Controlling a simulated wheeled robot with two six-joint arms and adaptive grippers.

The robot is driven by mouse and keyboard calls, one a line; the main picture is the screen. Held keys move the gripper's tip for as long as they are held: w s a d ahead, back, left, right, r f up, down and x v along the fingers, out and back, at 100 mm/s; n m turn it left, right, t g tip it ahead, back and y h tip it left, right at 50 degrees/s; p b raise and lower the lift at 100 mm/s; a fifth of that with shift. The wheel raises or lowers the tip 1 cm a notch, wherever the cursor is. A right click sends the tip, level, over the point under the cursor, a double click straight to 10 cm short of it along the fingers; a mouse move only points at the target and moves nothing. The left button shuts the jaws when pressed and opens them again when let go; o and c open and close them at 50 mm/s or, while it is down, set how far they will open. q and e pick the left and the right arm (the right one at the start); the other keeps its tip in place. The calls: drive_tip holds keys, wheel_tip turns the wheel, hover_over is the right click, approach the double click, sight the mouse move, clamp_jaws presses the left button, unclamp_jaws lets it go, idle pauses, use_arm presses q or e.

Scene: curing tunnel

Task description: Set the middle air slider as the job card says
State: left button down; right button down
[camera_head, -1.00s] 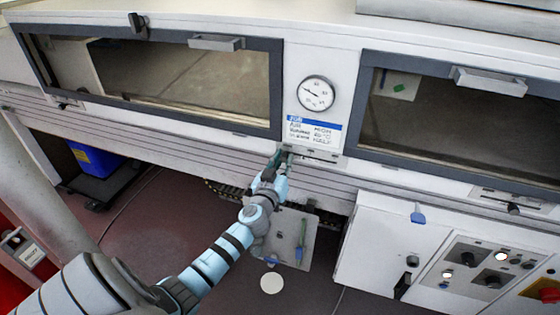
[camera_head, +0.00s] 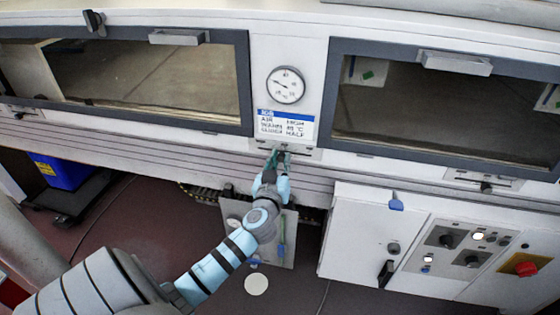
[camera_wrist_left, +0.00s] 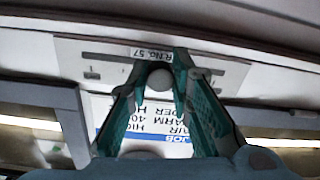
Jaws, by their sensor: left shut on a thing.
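The middle air slider is on a pale slotted plate (camera_head: 304,153) under the job card (camera_head: 286,124). My left gripper (camera_head: 277,157) reaches it from below. In the left wrist view the gripper (camera_wrist_left: 160,88) is shut on the round slider knob (camera_wrist_left: 160,77), about midway along the plate (camera_wrist_left: 70,50). The fingers partly hide the slot. The card reads AIR HIGH, WARM 40 °C and a slider line that seems to say HALF; it also shows upside down in the wrist view (camera_wrist_left: 105,108). My right gripper is out of view.
A dial gauge (camera_head: 286,86) is above the card, between two tunnel windows. Another slider plate (camera_head: 484,181) is at the right. A white control cabinet (camera_head: 352,220) with knobs and a red button (camera_head: 526,268) stands lower right. A blue bin (camera_head: 62,172) is at left.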

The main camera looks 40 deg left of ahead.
use_arm(q)
drive_tip(key=c, duration=1.5)
unclamp_jaws()
drive_tip(key=shift+o, duration=0.3)
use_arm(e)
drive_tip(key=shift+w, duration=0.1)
use_arm(q)
drive_tip(key=shift+s+d, duration=0.1)
drive_tip(key=v, duration=1.2)
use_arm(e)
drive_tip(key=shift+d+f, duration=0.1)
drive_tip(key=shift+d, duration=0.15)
use_arm(q)
drive_tip(key=shift+r, duration=0.1)
